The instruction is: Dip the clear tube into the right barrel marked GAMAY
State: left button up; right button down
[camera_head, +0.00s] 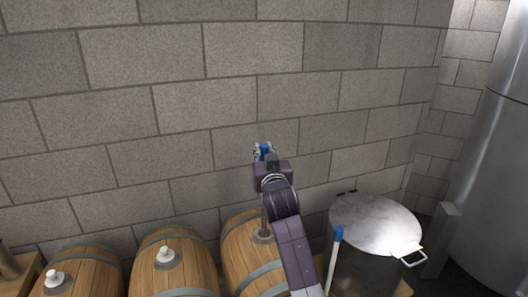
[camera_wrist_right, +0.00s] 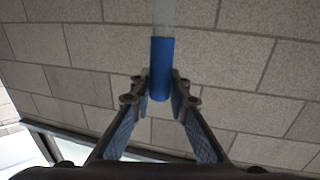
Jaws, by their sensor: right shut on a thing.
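My right gripper (camera_head: 264,152) is raised in front of the wall, above the rightmost barrel (camera_head: 239,252). It is shut on the blue end of the clear tube (camera_wrist_right: 162,70); in the right wrist view the pale, see-through part runs up out of the picture. In the head view a thin length of tube shows below the gripper, beside my arm, reaching down to the bung area on top of this barrel. I cannot tell whether its tip is inside the hole. My arm hides part of the barrel, and no GAMAY mark is readable. My left gripper is not in view.
Two more barrels, a middle one (camera_head: 172,278) and a left one (camera_head: 90,272), have white stoppers. A pale rod with a blue top (camera_head: 338,234) stands by a lidded metal pot (camera_head: 376,222) right of my arm. A large steel tank (camera_head: 495,160) stands far right.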

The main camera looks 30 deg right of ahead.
notch_tip(320, 180, up, 7)
jog(key=p, duration=0.5)
jog(key=shift+r, duration=0.15)
